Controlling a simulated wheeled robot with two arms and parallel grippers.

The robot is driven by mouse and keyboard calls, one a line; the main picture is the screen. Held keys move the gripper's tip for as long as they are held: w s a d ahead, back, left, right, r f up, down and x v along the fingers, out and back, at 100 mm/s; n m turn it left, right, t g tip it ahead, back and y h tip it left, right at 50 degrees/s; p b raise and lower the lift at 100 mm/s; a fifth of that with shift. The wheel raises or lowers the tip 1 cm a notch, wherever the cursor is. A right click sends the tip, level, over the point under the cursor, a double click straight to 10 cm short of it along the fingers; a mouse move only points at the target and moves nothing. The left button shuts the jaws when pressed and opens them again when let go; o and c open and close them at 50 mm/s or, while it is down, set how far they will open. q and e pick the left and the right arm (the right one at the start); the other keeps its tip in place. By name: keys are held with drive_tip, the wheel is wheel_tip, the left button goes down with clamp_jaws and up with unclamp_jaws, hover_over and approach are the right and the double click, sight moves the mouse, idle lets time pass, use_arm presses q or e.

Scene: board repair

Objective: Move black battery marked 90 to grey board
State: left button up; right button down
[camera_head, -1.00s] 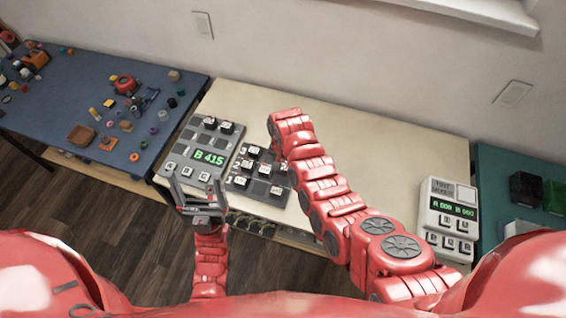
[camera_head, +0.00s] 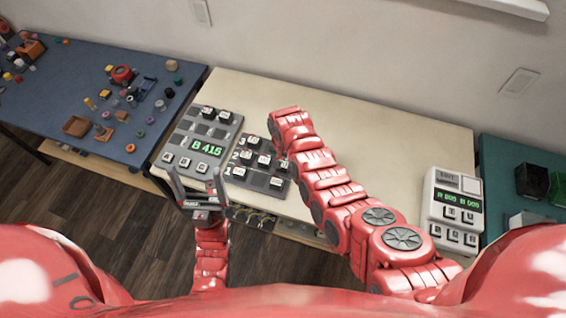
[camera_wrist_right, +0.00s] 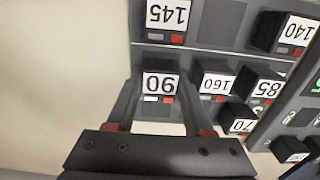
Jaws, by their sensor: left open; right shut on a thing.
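The black battery marked 90 (camera_wrist_right: 158,84) is between the fingers of my right gripper (camera_wrist_right: 158,100) in the right wrist view. The gripper is shut on it, over the dark board's edge; whether the battery is lifted is unclear. In the head view my right arm hides this gripper. The grey board (camera_head: 222,118) with the green display "B 415" lies left of the dark numbered board (camera_head: 257,181). My left gripper (camera_head: 195,180) is open and empty at the grey board's front edge.
In the right wrist view, batteries marked 145 (camera_wrist_right: 168,15), 160 (camera_wrist_right: 216,82), 85 (camera_wrist_right: 264,86), 70 (camera_wrist_right: 240,122) and 140 (camera_wrist_right: 294,32) stand close by. A white tester (camera_head: 443,205) stands at the table's right. The pale table (camera_head: 400,140) is clear behind my right arm.

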sight(283, 163)
drive_tip(key=shift+f+b, duration=0.35)
drive_tip(key=shift+f, duration=0.1)
drive_tip(key=shift+c, duration=1)
unclamp_jaws()
drive_tip(key=shift+r, duration=0.1)
wheel_tip(283, 163, up, 8)
drive_tip(key=b, duration=0.3)
wheel_tip(283, 163, up, 9)
drive_tip(key=p, duration=0.6)
drive_tip(key=shift+r+p, duration=0.15)
drive_tip(key=shift+p, duration=0.15)
